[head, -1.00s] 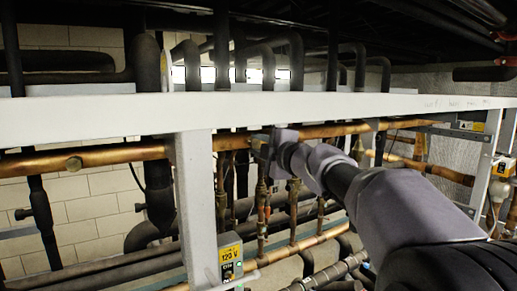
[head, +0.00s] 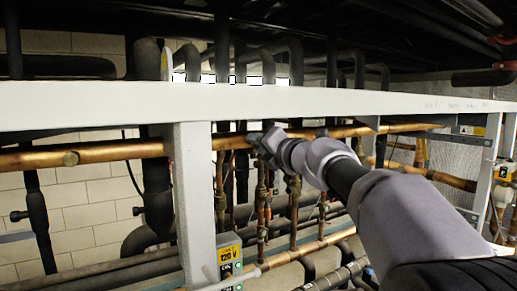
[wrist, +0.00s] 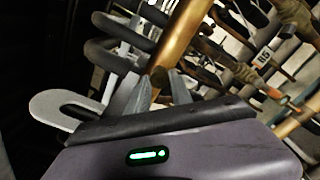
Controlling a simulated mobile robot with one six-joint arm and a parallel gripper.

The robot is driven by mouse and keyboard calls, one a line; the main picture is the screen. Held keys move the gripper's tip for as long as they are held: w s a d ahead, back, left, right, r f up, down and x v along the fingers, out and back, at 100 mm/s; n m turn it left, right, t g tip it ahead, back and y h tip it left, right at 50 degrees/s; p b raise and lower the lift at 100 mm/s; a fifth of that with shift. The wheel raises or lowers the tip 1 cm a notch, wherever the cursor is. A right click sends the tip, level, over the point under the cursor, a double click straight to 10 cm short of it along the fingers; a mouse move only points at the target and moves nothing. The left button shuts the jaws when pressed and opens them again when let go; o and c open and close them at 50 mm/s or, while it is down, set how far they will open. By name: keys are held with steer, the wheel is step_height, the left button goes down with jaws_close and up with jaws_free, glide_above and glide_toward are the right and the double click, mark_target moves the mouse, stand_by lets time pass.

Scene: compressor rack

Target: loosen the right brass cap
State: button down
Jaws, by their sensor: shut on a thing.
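The brass cap (wrist: 158,75) shows only as a small brown piece between my gripper's fingers in the wrist view. My gripper (wrist: 156,86) is shut on it, with one grey finger on each side. The cap sits against the copper pipe (wrist: 183,38), which runs diagonally there. In the head view my gripper (head: 262,146) is at the horizontal copper pipe (head: 340,131), right of the white post, and hides the cap.
A white beam (head: 120,102) crosses above the pipe, and a white post (head: 194,190) stands left of my gripper. A yellow-labelled 120 V box (head: 229,262) is low on the post. Thin vertical pipes (head: 261,205) hang close below my gripper. Dark insulated pipes (head: 152,180) stand at left.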

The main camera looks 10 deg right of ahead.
steer(key=shift+r+n, duration=0.1)
steer(key=shift+n, duration=0.7)
steer(key=shift+r+b, duration=0.1)
steer(key=shift+b, duration=0.2)
steer(key=c, duration=1.1)
jaws_free()
steer(key=shift+w, duration=0.1)
steer(key=shift+c, duration=0.2)
steer(key=b+v, duration=0.3)
steer(key=v, duration=1.4)
steer(key=shift+s, duration=0.25)
